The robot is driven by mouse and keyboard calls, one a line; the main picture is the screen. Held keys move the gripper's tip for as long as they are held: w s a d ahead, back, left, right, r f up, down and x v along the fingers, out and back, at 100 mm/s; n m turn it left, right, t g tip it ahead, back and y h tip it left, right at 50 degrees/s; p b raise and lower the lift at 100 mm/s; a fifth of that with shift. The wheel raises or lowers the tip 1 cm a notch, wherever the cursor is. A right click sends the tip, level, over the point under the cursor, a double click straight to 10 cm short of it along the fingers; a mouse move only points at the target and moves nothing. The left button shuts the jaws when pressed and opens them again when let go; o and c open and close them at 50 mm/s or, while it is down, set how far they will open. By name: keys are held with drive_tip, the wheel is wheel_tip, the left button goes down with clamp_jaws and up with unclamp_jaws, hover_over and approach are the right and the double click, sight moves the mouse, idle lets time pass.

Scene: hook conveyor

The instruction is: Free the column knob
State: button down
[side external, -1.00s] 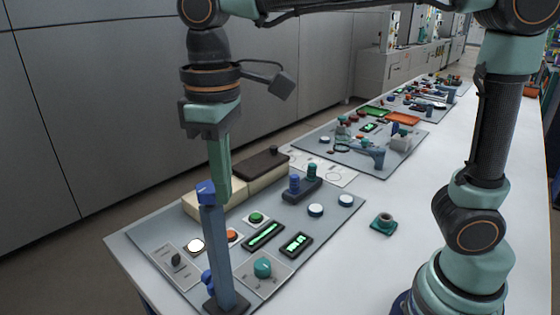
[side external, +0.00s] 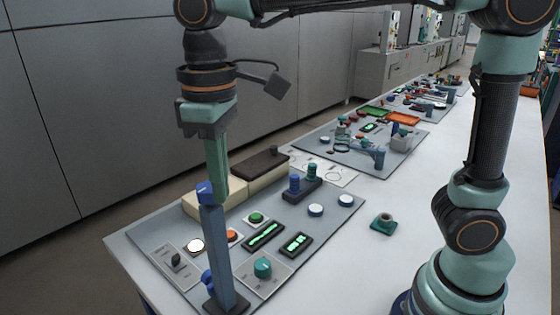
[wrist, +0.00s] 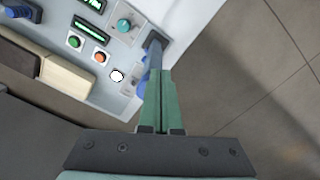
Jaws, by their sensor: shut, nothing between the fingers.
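A blue-grey column (side external: 218,255) stands upright on a dark foot at the front of the grey panel. A bright blue knob (side external: 208,281) sits on its left side near the bottom, and a blue piece (side external: 204,191) is at its top. My gripper (side external: 220,203) points straight down at the column's top, its green fingers shut and empty. The fingertips overlap the column top in the side view; I cannot tell whether they touch. In the wrist view, the fingers (wrist: 160,72) partly hide the column (wrist: 154,52), with blue (wrist: 143,85) showing to their left.
The panel (side external: 150,238) carries a teal dial (side external: 263,267), green displays (side external: 263,235), buttons and a small switch (side external: 176,258). Cream blocks (side external: 235,190) lie behind the column. A small teal item (side external: 383,223) stands on the clear white bench. A grey wall is behind.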

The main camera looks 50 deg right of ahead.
drive_tip(key=shift+w+d, duration=0.2)
drive_tip(key=shift+d, duration=0.1)
idle(0.4)
drive_tip(key=shift+w+d, duration=0.15)
drive_tip(key=shift+d, duration=0.15)
drive_tip(key=shift+w+d, duration=0.3)
drive_tip(key=shift+w, duration=0.1)
drive_tip(key=shift+s+d, duration=0.15)
idle(0.4)
wheel_tip(320, 180, up, 6)
drive_tip(key=shift+s+d, duration=0.2)
idle(0.5)
